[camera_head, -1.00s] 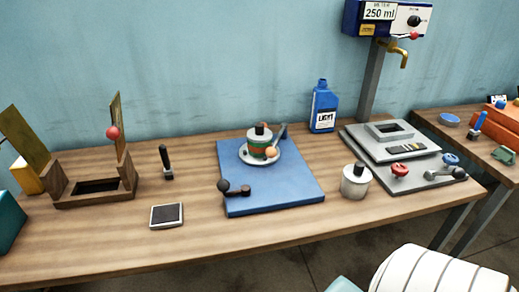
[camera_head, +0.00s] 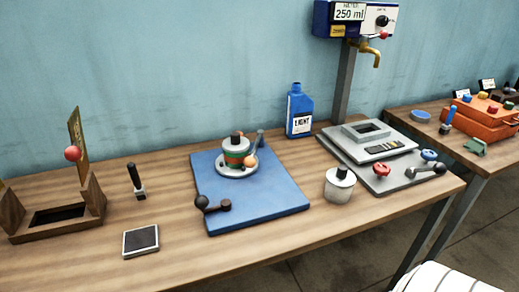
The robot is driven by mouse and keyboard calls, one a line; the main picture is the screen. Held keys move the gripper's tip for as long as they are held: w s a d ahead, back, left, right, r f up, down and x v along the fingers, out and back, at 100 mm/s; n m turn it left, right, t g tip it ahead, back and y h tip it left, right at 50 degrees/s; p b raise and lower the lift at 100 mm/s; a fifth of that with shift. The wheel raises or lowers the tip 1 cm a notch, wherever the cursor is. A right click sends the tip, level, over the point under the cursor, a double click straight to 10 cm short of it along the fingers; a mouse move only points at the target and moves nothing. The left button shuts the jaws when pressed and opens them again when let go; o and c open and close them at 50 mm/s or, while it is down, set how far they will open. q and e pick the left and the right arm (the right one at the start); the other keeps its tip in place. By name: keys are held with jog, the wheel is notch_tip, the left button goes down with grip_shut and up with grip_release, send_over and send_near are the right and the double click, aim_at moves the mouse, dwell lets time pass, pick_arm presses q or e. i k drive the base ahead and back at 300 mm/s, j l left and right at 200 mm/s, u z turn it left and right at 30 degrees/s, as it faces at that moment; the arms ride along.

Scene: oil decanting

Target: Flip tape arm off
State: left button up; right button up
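On the blue board (camera_head: 262,200) a round plate (camera_head: 222,168) carries a small can with a green and orange band (camera_head: 236,152) and a dark cap. A grey upright arm (camera_head: 260,139) stands at the plate's right, with an orange ball (camera_head: 250,163) by the can; this looks like the tape arm. I cannot tell whether it touches the can. A dark crank with a black knob (camera_head: 202,201) lies at the board's front left.
A wooden holder (camera_head: 92,211) with a red-knobbed upright piece, a brush-like tool (camera_head: 137,184) and a dark pad (camera_head: 141,240) are at left. A lidded pot (camera_head: 339,186), blue bottle (camera_head: 299,115) and grey scale-like station (camera_head: 400,176) are at right. The front middle tabletop is clear.

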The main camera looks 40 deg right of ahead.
aim_at(250, 161)
jog(key=i+z, duration=0.15)
jog(key=z, duration=0.2)
jog(key=i+j+z, duration=0.15)
jog(key=z, duration=0.25)
jog(key=l+u, duration=0.15)
jog(key=k+l+u, duration=0.15)
jog(key=l, duration=0.25)
